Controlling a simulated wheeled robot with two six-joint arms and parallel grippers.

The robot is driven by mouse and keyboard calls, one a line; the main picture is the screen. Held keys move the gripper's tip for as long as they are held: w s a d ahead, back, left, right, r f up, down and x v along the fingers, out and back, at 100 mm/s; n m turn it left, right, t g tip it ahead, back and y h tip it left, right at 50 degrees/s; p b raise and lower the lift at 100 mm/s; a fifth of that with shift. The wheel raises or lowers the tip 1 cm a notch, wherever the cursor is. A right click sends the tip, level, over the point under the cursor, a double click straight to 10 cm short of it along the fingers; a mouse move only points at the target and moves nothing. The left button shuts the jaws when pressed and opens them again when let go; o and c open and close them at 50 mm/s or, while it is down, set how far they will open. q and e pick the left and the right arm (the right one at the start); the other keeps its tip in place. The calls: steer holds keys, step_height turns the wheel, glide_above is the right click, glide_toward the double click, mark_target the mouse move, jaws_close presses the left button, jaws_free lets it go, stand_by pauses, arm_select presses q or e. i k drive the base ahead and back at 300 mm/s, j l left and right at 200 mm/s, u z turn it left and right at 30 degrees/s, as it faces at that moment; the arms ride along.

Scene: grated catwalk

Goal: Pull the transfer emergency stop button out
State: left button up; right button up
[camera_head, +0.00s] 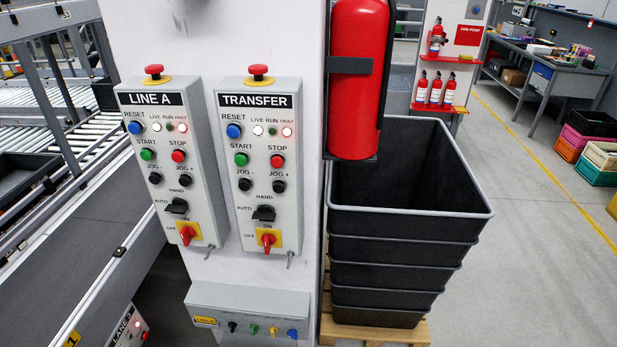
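The TRANSFER control box (260,180) is mounted on a white column, to the right of the LINE A control box (172,165). The transfer emergency stop button (258,71) is a red mushroom head on a yellow base on top of its box. Whether it is pressed in or out I cannot tell. A matching red button (154,71) tops the LINE A box. On the TRANSFER box a white lamp and the red FAULT lamp (287,132) look lit. Neither of my grippers shows in the head view.
A red fire extinguisher (357,80) hangs on the column's right side, close to the TRANSFER box. Stacked black bins (400,255) stand on a pallet at right. A grey box (248,311) with coloured connectors is below. Roller conveyors (50,120) are at left.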

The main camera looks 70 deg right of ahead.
mark_target(257, 71)
steer(key=z, duration=2.1)
